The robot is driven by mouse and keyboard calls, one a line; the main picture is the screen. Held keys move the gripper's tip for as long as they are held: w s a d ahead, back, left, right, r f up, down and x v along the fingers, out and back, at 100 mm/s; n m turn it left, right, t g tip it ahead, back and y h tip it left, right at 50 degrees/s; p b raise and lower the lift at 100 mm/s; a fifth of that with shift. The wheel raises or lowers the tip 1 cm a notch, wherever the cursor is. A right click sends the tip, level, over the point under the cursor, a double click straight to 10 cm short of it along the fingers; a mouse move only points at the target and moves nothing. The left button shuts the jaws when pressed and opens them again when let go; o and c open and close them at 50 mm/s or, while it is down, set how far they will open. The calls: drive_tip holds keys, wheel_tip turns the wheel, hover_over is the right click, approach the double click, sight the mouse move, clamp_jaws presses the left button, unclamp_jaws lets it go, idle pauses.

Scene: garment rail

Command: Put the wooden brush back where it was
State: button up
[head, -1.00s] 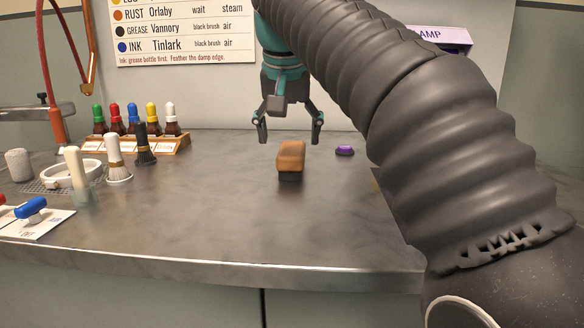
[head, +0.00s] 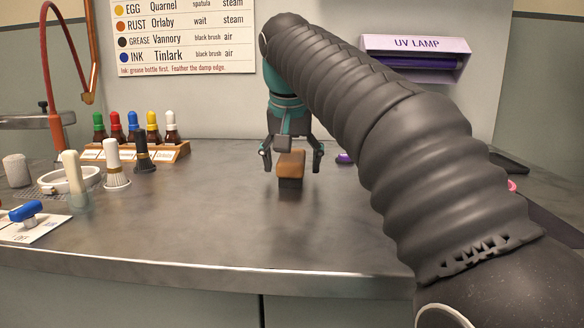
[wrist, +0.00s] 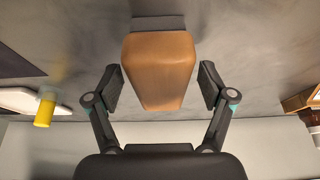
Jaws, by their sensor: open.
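The wooden brush (head: 290,167), a brown block with a dark bristle base, stands on the grey counter in the middle of the head view. It also shows in the wrist view (wrist: 160,75), with its dark end at the top edge. My gripper (head: 291,158) is open above and around the brush, one finger on each side. In the wrist view a gap shows between each finger and the brush, so neither seems to touch it.
A wooden rack (head: 172,153) of several colour-capped bottles stands at back left. A white brush (head: 115,165), a black brush (head: 144,150) and a white ring dish (head: 67,179) stand near it. A purple object (head: 344,158) lies right of my gripper.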

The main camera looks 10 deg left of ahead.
drive_tip(key=shift+f, duration=0.25)
idle(0.3)
drive_tip(key=c, duration=1.4)
drive_tip(key=shift+r, duration=0.1)
